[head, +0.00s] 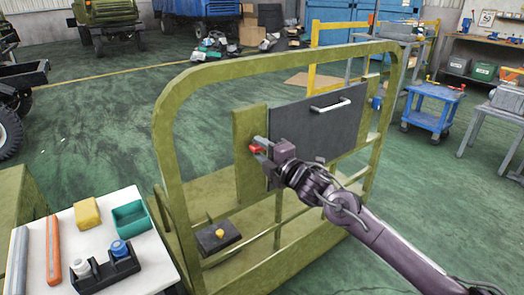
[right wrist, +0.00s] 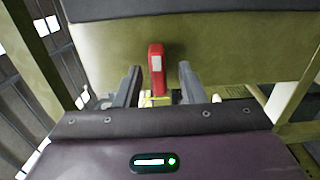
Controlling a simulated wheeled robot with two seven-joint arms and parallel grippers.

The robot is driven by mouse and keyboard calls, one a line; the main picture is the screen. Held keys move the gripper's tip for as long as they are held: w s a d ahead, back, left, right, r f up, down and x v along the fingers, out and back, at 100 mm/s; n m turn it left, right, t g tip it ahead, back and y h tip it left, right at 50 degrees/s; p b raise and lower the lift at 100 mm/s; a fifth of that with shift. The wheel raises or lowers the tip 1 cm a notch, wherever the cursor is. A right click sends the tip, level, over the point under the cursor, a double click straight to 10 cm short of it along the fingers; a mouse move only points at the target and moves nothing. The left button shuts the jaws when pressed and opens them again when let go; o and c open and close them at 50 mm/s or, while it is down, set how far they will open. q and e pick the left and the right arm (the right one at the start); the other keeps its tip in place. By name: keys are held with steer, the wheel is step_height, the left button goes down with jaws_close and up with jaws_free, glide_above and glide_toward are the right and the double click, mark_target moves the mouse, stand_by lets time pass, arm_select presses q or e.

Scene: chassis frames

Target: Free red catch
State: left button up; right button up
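The red catch (head: 256,149) sits on the olive panel (head: 248,170) of the green frame, just left of the dark door (head: 318,125) with its pale handle (head: 331,105). In the right wrist view the catch (right wrist: 156,70) stands upright between my right gripper's two fingers, with gaps on both sides. My right gripper (head: 262,149) is at the catch in the head view; in the wrist view its fingers (right wrist: 157,88) are apart. My left gripper is not in view.
A white table (head: 140,275) at the lower left holds a teal bin (head: 130,220), a yellow block (head: 87,213), an orange tube (head: 53,250) and a black holder (head: 105,272). A black box (head: 218,237) with a yellow knob sits low inside the green frame (head: 172,190).

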steer(key=v, duration=0.7)
steer(key=shift+s+d, duration=0.25)
steer(key=shift+s, duration=0.05)
